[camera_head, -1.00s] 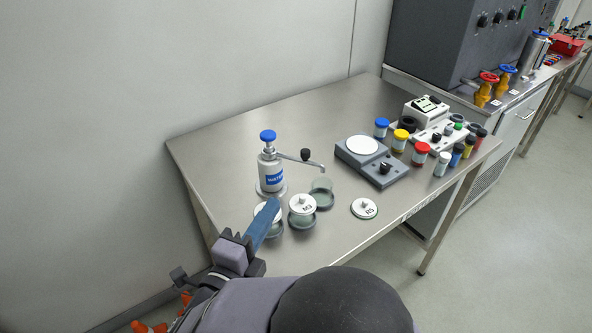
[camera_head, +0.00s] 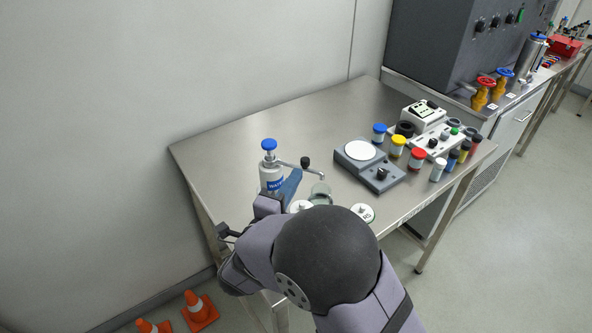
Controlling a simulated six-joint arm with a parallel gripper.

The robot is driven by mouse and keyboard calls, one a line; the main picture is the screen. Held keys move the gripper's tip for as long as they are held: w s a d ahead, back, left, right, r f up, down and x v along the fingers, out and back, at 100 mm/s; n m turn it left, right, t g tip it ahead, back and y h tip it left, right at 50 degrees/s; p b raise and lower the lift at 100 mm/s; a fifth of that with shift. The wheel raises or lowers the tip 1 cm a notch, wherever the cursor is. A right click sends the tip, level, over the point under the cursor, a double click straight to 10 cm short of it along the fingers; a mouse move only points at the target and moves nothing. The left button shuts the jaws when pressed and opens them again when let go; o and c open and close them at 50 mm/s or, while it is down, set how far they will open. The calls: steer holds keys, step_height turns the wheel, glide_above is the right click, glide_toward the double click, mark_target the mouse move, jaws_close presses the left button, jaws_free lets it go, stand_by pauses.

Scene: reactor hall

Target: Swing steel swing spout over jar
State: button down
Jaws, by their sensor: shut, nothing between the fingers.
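The steel swing spout (camera_head: 312,171) reaches right from the neck of a white dispenser (camera_head: 270,172) with a blue top and a blue label reading WATER. A black knob (camera_head: 305,162) stands on the spout, and its bent tip is over or near an open glass jar (camera_head: 320,191); I cannot tell whether they line up. My gripper (camera_head: 294,177) is shut and empty. Its blue fingers are just below the spout in the picture, beside the dispenser; contact cannot be told. My arm hides part of the lidded jars (camera_head: 301,206) in front.
A grey scale (camera_head: 368,166) stands right of the spout, with several coloured-cap jars (camera_head: 418,158) beyond it. The steel table's back left (camera_head: 240,133) is clear.

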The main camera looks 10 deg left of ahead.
mark_target(306, 165)
steer(key=shift+x, duration=0.85)
steer(key=shift+w+d+f+b, duration=0.15)
steer(key=shift+w+d+b, duration=0.15)
steer(key=shift+b, duration=0.3)
steer(key=shift+w+d, duration=0.15)
steer(key=shift+w, duration=0.1)
steer(key=shift+s, duration=0.1)
steer(key=d+b+v, duration=0.1)
steer(key=b+v, duration=0.3)
steer(key=v, duration=0.9)
steer(key=shift+s+d+r, duration=0.2)
steer(key=shift+s+d, duration=0.1)
steer(key=shift+s, duration=0.3)
